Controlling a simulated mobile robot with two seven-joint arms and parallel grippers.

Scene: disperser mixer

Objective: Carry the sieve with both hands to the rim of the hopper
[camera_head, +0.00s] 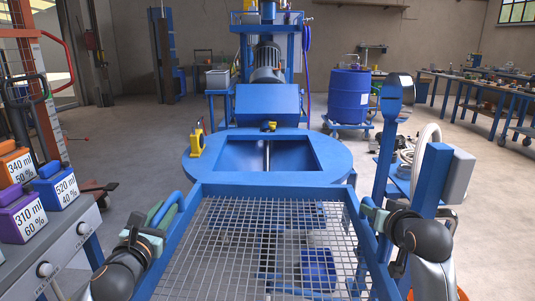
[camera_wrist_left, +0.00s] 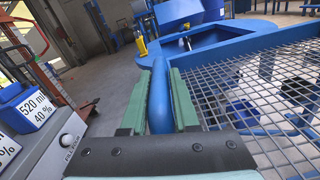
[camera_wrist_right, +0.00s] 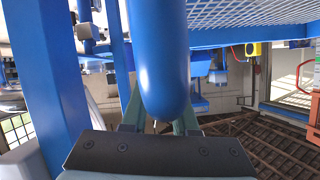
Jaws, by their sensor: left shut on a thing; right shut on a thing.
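The sieve (camera_head: 262,240) is a blue rectangular frame with a wire grid, held in front of me. My left gripper (camera_head: 155,226) is shut on the sieve's left handle, a blue bar that shows between its green fingers in the left wrist view (camera_wrist_left: 159,98). My right gripper (camera_head: 377,212) is at the sieve's right side; in the right wrist view the blue rounded handle (camera_wrist_right: 162,75) lies between its fingers. The hopper (camera_head: 325,177) is a blue round top with a square opening, just beyond the sieve's far edge. The sieve's far edge overlaps the hopper's near rim in the head view; the gap cannot be told.
A blue post with a grey box (camera_head: 458,177) stands close to my right arm. At left, a grey bench (camera_head: 50,225) holds labelled colored containers (camera_head: 60,186). A yellow device (camera_head: 197,141) sits on the hopper's left rim. A blue drum (camera_head: 349,96) stands behind right.

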